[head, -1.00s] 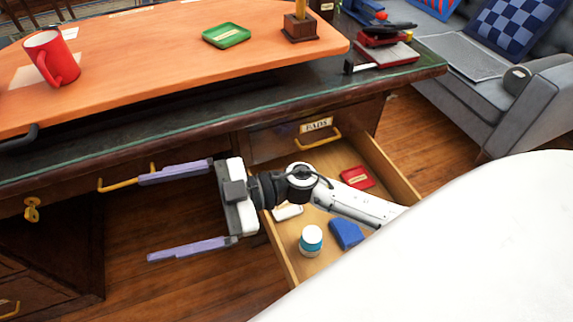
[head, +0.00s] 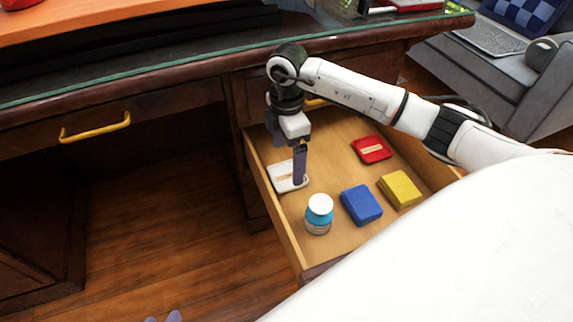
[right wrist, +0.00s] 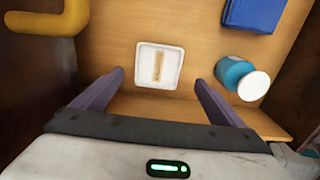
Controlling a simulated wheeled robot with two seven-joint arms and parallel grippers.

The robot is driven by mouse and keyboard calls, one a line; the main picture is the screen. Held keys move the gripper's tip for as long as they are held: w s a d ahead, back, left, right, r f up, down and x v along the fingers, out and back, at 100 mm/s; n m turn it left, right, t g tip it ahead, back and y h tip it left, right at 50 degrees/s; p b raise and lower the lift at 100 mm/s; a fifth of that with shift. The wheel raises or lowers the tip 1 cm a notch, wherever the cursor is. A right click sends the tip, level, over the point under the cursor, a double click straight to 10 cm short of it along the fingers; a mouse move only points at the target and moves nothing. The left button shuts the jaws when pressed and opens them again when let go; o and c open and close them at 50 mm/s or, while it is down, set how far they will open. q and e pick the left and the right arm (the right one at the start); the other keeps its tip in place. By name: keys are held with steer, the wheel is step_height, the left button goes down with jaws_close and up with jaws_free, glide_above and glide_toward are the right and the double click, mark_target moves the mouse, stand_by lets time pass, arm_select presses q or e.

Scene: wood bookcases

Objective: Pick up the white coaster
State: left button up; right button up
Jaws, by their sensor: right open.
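The white coaster (head: 283,179) is a small square with a rim and a tan label. It lies flat in the open drawer, near its left wall; it also shows in the right wrist view (right wrist: 146,66). My right gripper (head: 298,160) points down over the coaster, and one finger hides part of it in the head view. In the right wrist view the right gripper (right wrist: 160,79) is open and empty, with its fingers apart on either side of the coaster. Two purple tips, apparently my left gripper (head: 164,317), show at the bottom edge of the head view.
The drawer (head: 282,228) also holds a white-capped bottle (head: 319,214), a blue block (head: 361,205), a yellow block (head: 399,189) and a red coaster (head: 371,149). The desk edge (head: 180,79) overhangs behind. A yellow handle (right wrist: 48,20) is near in the right wrist view.

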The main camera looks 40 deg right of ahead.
mark_target(287, 176)
step_height(287, 176, down, 5)
steer(key=b, duration=0.2)
steer(key=shift+w+d+f+b, duration=0.15)
steer(key=shift+f+b, duration=0.05)
steer(key=shift+b, duration=0.15)
steer(key=shift+f, duration=0.3)
arm_select(q)
steer(key=shift+w+d+r+t+h, duration=0.15)
steer(key=shift+d+r+t+h, duration=0.1)
steer(key=shift+d+r+h, duration=0.25)
steer(key=shift+w+d+r+t+h, duration=0.15)
steer(key=shift+d+r+t+h, duration=0.15)
steer(key=shift+r, duration=0.35)
arm_select(e)
steer(key=c, duration=1.2)
